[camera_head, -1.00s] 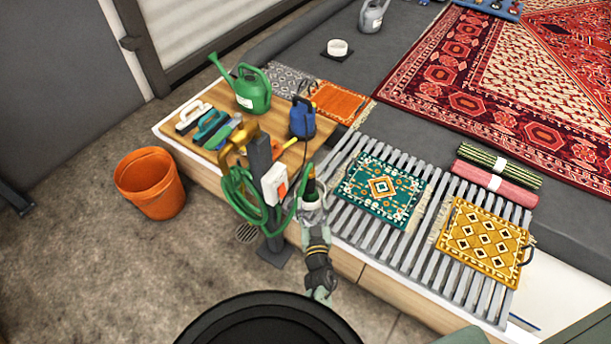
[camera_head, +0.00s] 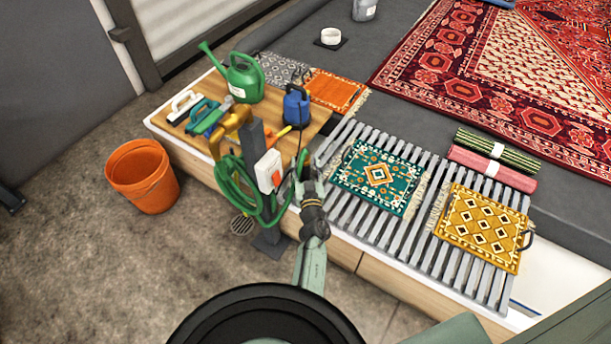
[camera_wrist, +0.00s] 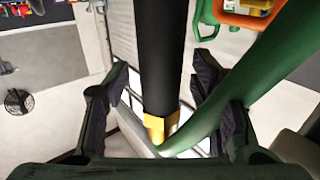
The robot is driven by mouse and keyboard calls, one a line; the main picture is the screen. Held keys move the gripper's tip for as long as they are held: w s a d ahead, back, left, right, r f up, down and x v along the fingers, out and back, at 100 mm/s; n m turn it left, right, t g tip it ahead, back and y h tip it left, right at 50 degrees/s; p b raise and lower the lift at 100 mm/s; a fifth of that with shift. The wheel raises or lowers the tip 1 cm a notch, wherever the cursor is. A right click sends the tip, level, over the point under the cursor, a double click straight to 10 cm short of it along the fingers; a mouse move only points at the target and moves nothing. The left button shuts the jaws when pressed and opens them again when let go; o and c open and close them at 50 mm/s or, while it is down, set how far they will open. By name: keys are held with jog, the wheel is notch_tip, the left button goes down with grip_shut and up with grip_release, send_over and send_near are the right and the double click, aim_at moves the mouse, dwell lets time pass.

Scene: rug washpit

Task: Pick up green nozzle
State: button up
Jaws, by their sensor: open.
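The nozzle at the hose's end shows in the wrist view as a black cylinder (camera_wrist: 160,55) with a yellow collar (camera_wrist: 160,126); the green hose (camera_wrist: 235,92) meets it there. No green shows on the cylinder itself. My gripper (camera_wrist: 162,70) is open, with one finger on each side of the cylinder and visible gaps on both sides. In the head view my gripper (camera_head: 311,182) is beside the hose post, at the near edge of the wooden counter.
The hose post (camera_head: 252,146) carries the coiled hose (camera_head: 233,187) and a white switch box (camera_head: 268,171) just left of my gripper. A slatted rack (camera_head: 345,208) with small rugs lies right. A blue pump-like item (camera_head: 297,106) and green watering can (camera_head: 240,80) stand behind.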

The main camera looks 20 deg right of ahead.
jog(key=shift+c, duration=0.5)
grip_shut()
jog(key=shift+r, duration=0.1)
